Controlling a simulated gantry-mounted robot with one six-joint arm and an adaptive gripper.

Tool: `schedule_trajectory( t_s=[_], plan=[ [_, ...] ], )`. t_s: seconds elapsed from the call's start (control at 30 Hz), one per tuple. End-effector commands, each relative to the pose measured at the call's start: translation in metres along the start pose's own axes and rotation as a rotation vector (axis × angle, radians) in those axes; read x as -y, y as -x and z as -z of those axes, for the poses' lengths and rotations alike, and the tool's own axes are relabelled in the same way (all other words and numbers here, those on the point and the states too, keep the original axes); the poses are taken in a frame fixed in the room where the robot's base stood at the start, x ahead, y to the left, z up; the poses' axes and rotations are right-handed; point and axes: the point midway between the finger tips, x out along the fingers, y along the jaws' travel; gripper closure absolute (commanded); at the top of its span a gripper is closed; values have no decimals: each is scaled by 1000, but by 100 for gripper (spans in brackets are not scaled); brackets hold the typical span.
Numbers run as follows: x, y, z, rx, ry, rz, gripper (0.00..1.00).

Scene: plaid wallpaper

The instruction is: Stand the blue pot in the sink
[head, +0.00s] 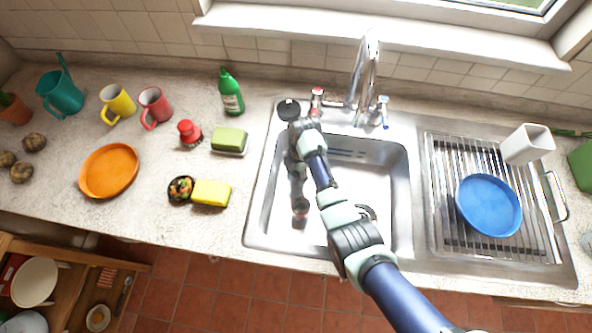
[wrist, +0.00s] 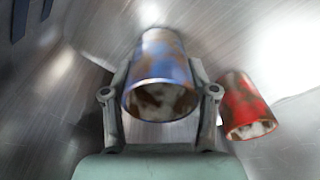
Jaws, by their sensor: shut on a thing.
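The blue pot (wrist: 160,75) has worn blue sides and a brownish, stained inside. In the wrist view its open end faces my camera. My gripper (wrist: 161,88) is shut on it, one finger on each side. Shiny steel of the sink (head: 257,212) lies behind it. I cannot tell whether the pot touches the sink floor. My arm reaches over the left part of the basin in the head view, where the pot and fingers are hard to make out.
A red pot (wrist: 247,106) is just right of the blue one, inside the sink. The tap (head: 364,75) stands behind the basin. A drying rack (head: 440,160) with a blue plate (head: 489,205) is on the right. The basin's right side is clear.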

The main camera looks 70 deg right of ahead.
Motion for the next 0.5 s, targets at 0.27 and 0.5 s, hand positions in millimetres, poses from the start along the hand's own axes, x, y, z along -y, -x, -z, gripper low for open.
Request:
schedule_trajectory(
  t_s=[0.27, 0.5],
  plan=[
    [0, -2, 0, 0, 0, 0, 37],
    [0, -2, 0, 0, 0, -1, 17]
  ],
)
